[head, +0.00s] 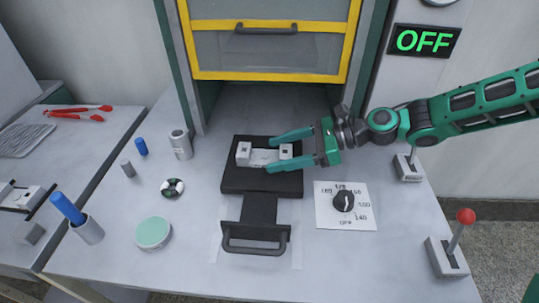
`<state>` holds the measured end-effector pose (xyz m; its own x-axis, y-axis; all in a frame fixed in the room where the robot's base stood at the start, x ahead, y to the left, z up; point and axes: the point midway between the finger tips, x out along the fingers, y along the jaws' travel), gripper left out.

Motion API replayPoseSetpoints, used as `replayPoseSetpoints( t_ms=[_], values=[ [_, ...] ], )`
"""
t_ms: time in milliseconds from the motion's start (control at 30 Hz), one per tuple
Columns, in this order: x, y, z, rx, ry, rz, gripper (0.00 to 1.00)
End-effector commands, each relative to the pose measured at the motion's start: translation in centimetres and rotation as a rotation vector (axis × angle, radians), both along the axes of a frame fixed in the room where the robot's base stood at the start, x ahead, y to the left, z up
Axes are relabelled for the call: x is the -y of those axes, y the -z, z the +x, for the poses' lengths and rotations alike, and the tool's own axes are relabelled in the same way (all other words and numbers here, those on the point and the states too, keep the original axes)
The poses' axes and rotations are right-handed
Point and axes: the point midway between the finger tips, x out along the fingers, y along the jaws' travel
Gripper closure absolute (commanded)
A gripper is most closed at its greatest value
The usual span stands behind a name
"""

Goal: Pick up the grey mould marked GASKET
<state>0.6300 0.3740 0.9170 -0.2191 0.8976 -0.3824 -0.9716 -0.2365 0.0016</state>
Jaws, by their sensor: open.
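A light grey mould (262,157) with a raised block at each end sits on a black plate (262,185) in the middle of the table. No GASKET lettering can be read on it at this size. My gripper (271,154) reaches in from the right with its two green fingers apart. In the picture one finger lies on the far side of the mould and the other on the near side, both overlapping its right half. I cannot tell whether the fingers touch it or are above it. A second light grey block-ended piece (22,197) lies on the left table, partly cut off.
A yellow-framed guard (265,75) stands raised behind the plate. A dial (343,201) and a red-knobbed lever (446,256) are on the right. Cylinders, a green-lidded round tin (153,233) and a blue-handled tool (67,208) in a cup stand left. A sign (424,40) reads OFF.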

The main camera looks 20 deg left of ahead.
Motion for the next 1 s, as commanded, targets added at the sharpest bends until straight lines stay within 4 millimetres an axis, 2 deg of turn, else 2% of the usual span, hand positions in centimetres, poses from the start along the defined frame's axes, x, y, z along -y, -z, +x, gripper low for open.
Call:
replayPoseSetpoints(
  t_ms=[167,267,433,767,867,1000],
  values=[
    [0.0,0.0,0.0,0.000,0.001,0.000,0.33],
    [0.0,0.0,0.0,0.000,0.001,0.000,0.52],
    [0.0,0.0,0.1,0.001,0.002,0.000,0.92],
    [0.0,-0.6,0.1,0.004,0.002,0.002,0.92],
    [0.0,-1.7,0.2,0.005,0.002,0.002,0.92],
    [0.0,-4.4,0.2,0.009,0.003,0.002,0.92]
  ],
)
